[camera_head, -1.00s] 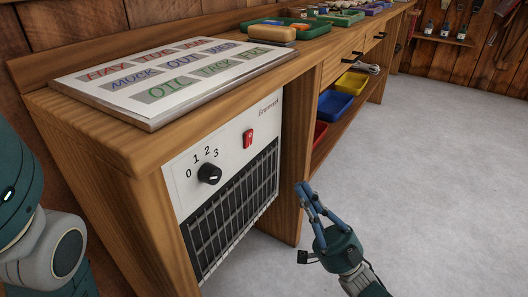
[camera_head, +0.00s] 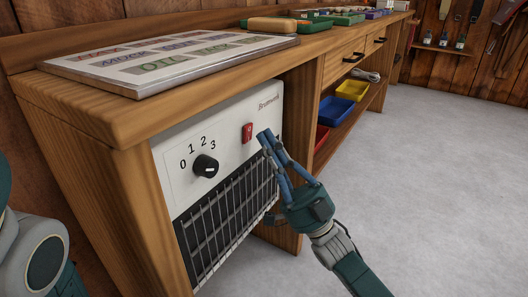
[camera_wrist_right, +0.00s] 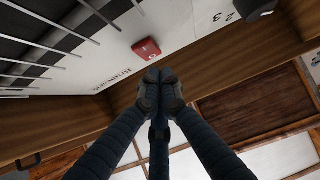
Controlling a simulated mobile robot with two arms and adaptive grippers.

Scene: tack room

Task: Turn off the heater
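The heater (camera_head: 171,178) stands in the bay under the wooden bench, with a white front and a dark grille. Its black knob (camera_head: 205,166) sits below the printed marks 0, 1, 2, 3; I cannot read its setting surely. A red switch (camera_head: 247,133) is right of the knob. The right wrist view also shows the red switch (camera_wrist_right: 146,49) and part of the knob (camera_wrist_right: 258,7). My right gripper (camera_head: 267,140) has its fingertips just right of the switch, apparently apart from it. In the wrist view its fingertips (camera_wrist_right: 160,92) are together and empty. My left gripper is out of view.
A lettered board (camera_head: 170,64) lies on the bench top (camera_head: 90,108). Further along are a tan block (camera_head: 272,25) and green trays. Yellow (camera_head: 352,90), blue (camera_head: 335,110) and red bins are on the lower shelf. The floor (camera_head: 440,180) at right is clear.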

